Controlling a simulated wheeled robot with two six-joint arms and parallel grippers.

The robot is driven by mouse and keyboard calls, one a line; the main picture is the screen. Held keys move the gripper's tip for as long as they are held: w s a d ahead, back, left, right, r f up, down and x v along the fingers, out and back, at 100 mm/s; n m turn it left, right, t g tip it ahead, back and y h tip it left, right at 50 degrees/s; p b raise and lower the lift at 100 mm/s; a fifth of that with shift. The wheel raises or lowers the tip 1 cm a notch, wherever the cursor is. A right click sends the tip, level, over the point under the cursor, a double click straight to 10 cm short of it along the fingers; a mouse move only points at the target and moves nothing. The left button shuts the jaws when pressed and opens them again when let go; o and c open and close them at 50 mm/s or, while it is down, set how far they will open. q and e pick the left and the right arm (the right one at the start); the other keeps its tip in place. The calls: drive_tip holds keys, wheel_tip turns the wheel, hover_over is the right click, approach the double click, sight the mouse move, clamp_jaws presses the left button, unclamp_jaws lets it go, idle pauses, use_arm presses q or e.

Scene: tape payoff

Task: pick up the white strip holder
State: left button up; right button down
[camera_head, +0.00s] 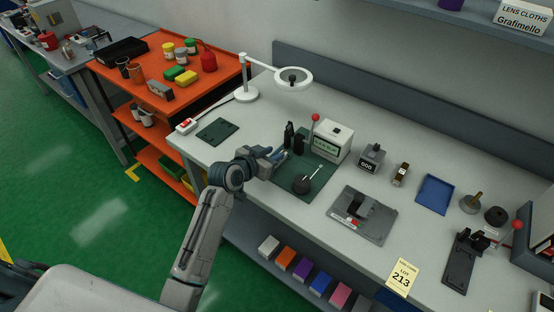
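My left gripper (280,154) reaches over the left edge of the workbench (225,152) to the dark green mat (325,178). Its fingertips are beside a black upright tool (290,137); I cannot tell whether they touch it or how far apart they are. A white box with a dark label (331,141) stands just behind the mat, right of the gripper. A small thin whitish piece (318,169) lies on the mat near a dark round weight (301,184). I cannot tell for certain which thing is the white strip holder. My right gripper is not in view.
A white ring lamp (294,77) stands at the back left. A grey fixture plate (357,214), blue tray (434,194) and black press (464,255) are to the right. An orange cart (160,88) stands left. Bare bench lies between the mat and grey plate.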

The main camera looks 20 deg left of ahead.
sight(280, 151)
use_arm(q)
drive_tip(key=shift+w+d, duration=0.1)
drive_tip(key=shift+w, duration=0.2)
drive_tip(key=p+x, duration=0.2)
drive_tip(key=x, duration=0.1)
drive_tip(key=shift+w+f, duration=0.1)
drive_tip(key=shift+f, duration=0.05)
drive_tip(key=shift+w+d+f, duration=0.1)
drive_tip(key=shift+w+f, duration=0.25)
drive_tip(key=shift+w, duration=0.1)
clamp_jaws()
